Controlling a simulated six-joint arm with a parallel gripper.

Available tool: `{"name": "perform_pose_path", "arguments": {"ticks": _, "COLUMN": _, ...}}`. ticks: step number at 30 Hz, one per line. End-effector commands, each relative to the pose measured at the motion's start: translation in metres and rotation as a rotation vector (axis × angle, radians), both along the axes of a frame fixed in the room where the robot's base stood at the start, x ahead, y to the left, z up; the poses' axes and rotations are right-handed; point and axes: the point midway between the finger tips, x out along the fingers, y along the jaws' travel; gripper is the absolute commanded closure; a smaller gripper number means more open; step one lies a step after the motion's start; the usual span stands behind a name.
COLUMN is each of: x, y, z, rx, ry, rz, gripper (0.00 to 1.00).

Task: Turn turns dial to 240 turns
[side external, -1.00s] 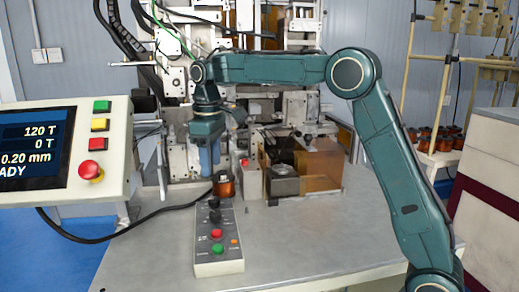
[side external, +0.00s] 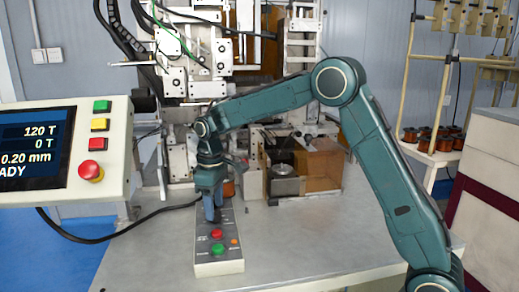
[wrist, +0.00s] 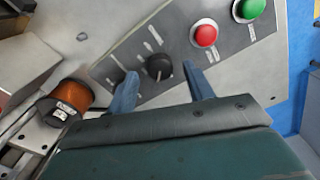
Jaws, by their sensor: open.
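A grey control box (side external: 220,266) lies on the bench with a red button (side external: 216,234) and a green button (side external: 218,250). A black dial knob (wrist: 158,66) on its panel shows in the wrist view, with labels too blurred to read. My gripper (side external: 212,214) is open and points down over the box. Its blue fingers show on either side of the knob in the wrist view; I cannot tell whether they touch it. The gripper hides the knob in the side view.
A copper-coloured spool (wrist: 72,96) stands close beside the box. The winding machine (side external: 185,85) rises behind, with an amber transparent guard (side external: 318,168). A cream console with a red mushroom button (side external: 90,171) is at left. The bench right of the box is clear.

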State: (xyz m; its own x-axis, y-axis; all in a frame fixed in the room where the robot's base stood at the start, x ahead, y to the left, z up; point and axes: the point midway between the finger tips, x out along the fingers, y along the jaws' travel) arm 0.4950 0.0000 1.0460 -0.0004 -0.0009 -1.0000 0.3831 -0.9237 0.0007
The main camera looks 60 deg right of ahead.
Motion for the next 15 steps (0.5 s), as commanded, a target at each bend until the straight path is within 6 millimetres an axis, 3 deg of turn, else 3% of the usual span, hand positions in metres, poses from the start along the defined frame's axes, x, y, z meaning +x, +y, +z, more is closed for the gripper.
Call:
{"name": "perform_pose_path", "arguments": {"ticks": 6, "x": 0.000, "y": 0.000, "z": -0.013, "rx": 0.000, "ry": 0.001, "rz": 0.000, "gripper": 0.48}}
{"name": "perform_pose_path", "arguments": {"ticks": 15, "x": 0.000, "y": 0.000, "z": -0.015, "rx": 0.000, "ry": 0.000, "rz": 0.000, "gripper": 0.48}}
